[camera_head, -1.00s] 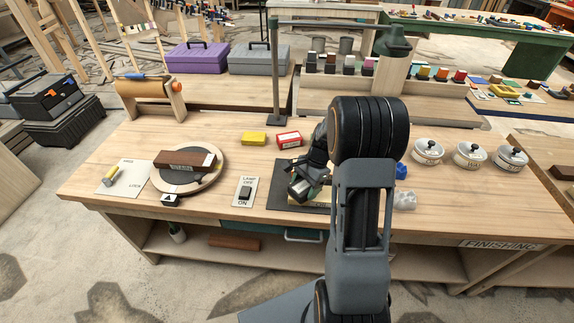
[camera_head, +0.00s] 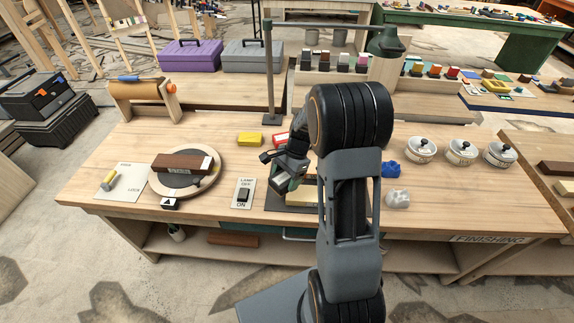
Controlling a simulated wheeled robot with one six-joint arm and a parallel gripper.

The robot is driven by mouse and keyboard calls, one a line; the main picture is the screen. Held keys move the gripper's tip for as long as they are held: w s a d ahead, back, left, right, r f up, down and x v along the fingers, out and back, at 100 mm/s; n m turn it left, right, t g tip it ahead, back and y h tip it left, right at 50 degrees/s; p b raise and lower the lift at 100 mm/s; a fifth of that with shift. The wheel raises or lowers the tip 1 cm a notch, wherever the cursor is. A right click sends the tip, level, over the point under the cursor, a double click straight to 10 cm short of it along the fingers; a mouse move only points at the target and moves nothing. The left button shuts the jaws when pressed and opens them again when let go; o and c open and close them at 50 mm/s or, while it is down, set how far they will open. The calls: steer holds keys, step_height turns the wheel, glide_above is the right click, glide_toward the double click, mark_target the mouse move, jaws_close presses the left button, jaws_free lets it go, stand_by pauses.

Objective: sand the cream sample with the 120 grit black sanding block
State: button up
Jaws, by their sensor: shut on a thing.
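The cream sample (camera_head: 300,198) lies on a dark mat (camera_head: 273,204) near the front of the bench, partly hidden by my gripper and arm. My gripper (camera_head: 282,186) is low over the sample's left end, pointing down. It is shut on a small dark thing, which appears to be the black sanding block; its grit mark cannot be read. I cannot tell whether the block touches the sample.
A turntable (camera_head: 214,164) with a brown block (camera_head: 182,163) and a lamp switch plate (camera_head: 243,193) lie left. A lamp post (camera_head: 269,75) stands behind. Right of my arm are a blue lump (camera_head: 390,169), a white lump (camera_head: 397,199) and lidded pots (camera_head: 421,150).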

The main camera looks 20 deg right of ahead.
steer(key=shift+d+r+p, duration=0.1)
steer(key=shift+r+p, duration=1.1)
steer(key=shift+r, duration=0.6)
